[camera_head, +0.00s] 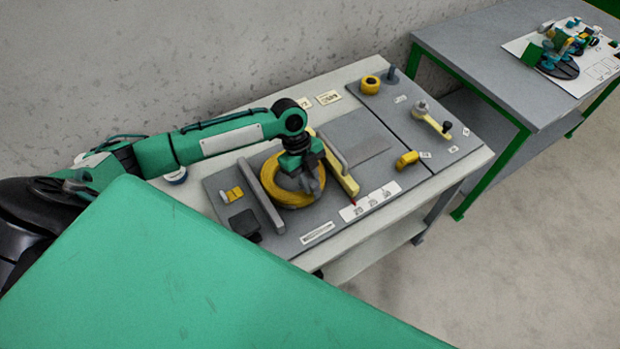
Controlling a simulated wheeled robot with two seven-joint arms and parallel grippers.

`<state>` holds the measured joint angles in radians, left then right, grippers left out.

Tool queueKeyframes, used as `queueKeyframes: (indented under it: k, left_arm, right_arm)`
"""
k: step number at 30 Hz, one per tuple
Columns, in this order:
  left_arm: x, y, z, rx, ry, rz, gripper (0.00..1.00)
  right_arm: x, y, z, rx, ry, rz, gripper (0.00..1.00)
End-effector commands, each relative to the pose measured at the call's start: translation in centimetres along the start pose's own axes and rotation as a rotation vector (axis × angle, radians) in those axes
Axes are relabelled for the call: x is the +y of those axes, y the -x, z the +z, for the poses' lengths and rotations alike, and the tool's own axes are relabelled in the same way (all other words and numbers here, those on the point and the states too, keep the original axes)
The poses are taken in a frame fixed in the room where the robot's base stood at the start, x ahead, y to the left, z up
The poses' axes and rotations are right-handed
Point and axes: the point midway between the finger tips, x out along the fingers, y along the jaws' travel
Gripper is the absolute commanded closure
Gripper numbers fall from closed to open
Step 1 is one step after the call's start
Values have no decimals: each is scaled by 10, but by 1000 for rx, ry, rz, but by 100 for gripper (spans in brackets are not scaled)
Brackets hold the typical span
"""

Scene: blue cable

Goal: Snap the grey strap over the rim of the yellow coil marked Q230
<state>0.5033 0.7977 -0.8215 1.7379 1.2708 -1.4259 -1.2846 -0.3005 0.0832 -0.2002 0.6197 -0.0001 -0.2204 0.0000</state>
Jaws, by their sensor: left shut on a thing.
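The yellow coil (284,203) lies on the grey board between a grey bar (261,196) on its left and a yellow bar (342,178) on its right. My left gripper (308,183) points down over the coil's upper right part and hides some of its rim and centre. It is shut on a small grey piece that I take for the grey strap; the fingers mostly cover it. I cannot tell whether the strap touches the rim. The mark Q230 is not readable here. My right gripper is not in view.
A second bench (480,53) stands at the upper right.

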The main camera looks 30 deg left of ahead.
Motion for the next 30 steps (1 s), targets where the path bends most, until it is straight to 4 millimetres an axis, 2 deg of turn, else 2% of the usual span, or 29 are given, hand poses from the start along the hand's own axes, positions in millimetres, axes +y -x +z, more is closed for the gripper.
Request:
queueKeyframes:
  k: [12,30]
  left_arm:
    - [0,-12,5,0,-1,1,99]
    - [0,-17,7,0,0,0,99]
  right_arm:
    - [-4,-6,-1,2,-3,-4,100]
    - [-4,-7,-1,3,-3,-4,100]
